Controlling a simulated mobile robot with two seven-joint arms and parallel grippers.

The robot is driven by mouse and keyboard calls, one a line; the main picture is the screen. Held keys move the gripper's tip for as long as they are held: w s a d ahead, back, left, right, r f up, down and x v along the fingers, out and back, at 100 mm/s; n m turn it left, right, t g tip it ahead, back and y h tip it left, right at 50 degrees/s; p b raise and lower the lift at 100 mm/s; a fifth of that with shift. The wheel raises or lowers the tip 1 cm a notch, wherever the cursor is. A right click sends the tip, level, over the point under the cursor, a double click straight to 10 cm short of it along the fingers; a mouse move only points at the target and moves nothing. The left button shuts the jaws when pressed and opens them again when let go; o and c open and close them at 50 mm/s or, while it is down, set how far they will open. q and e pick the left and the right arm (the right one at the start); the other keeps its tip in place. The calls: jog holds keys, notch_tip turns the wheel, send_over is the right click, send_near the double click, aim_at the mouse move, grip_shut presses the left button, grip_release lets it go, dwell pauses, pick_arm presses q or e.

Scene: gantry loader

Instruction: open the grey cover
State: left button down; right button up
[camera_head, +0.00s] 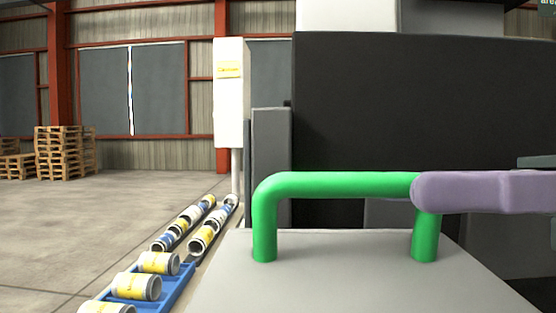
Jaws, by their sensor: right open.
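The grey cover (340,285) lies flat and closed-looking at the bottom middle of the head view. A green bar handle (335,185) stands on it, with two upright posts. My right gripper (435,192) comes in from the right edge as a pale purple rounded finger. It is open, and its tip overlaps the top right corner of the handle in the picture. I cannot tell whether it touches the bar. The other finger is not clearly seen. My left gripper is not in view.
A large black machine body (400,105) stands behind the cover. Blue trays (180,290) with several labelled cans run along the left. A white cabinet (228,110) on a post stands behind them. Wooden pallets (65,153) are far left; the floor there is clear.

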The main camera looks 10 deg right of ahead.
aim_at(360, 188)
jog(key=shift+p+x, duration=0.55)
jog(key=shift+x, duration=1.8)
jog(key=shift+c, duration=0.4)
grip_shut()
